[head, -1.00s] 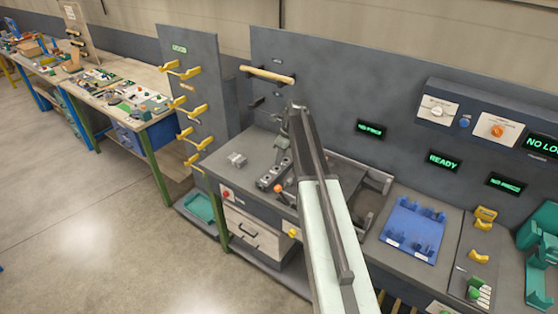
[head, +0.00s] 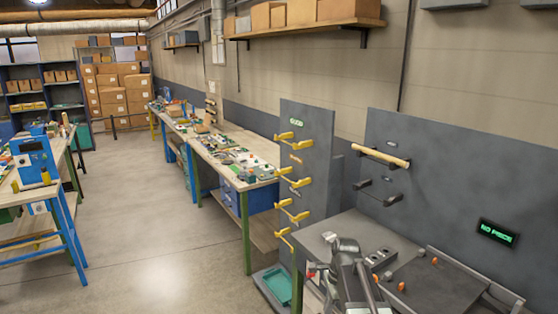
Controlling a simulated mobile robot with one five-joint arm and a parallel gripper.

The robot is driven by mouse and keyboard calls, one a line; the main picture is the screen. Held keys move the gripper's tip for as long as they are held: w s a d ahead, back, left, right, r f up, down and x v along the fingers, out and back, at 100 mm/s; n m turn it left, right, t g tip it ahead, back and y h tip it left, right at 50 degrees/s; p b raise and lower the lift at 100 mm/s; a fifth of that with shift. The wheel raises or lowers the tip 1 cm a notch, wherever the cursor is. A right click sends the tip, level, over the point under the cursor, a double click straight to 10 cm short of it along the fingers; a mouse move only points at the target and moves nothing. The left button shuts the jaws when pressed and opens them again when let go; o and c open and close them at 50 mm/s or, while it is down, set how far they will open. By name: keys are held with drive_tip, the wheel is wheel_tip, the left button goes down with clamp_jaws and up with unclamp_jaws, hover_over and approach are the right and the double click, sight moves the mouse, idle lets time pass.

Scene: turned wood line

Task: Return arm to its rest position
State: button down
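My gripper (head: 346,246) and part of my arm show at the lower right, in front of the grey workbench (head: 318,238). The arm is seen from above and behind, and its lower part is cut off by the bottom edge. The fingertips cannot be made out, so I cannot tell whether the gripper is open or shut. No held object can be made out.
A wooden rod (head: 380,156) lies on a holder on the grey back panel (head: 440,180). A panel with several yellow hooks (head: 290,182) stands left of the bench. A teal tray (head: 277,286) is low beside it. The floor (head: 140,230) at left is clear.

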drive_tip(key=s+f+n+h, duration=0.1)
drive_tip(key=s+n, duration=0.9)
drive_tip(key=n, duration=0.6)
drive_tip(key=shift+s+d+f+n, duration=0.25)
drive_tip(key=shift+d+f+n, duration=0.05)
drive_tip(key=shift+f+n, duration=0.1)
drive_tip(key=shift+d, duration=0.1)
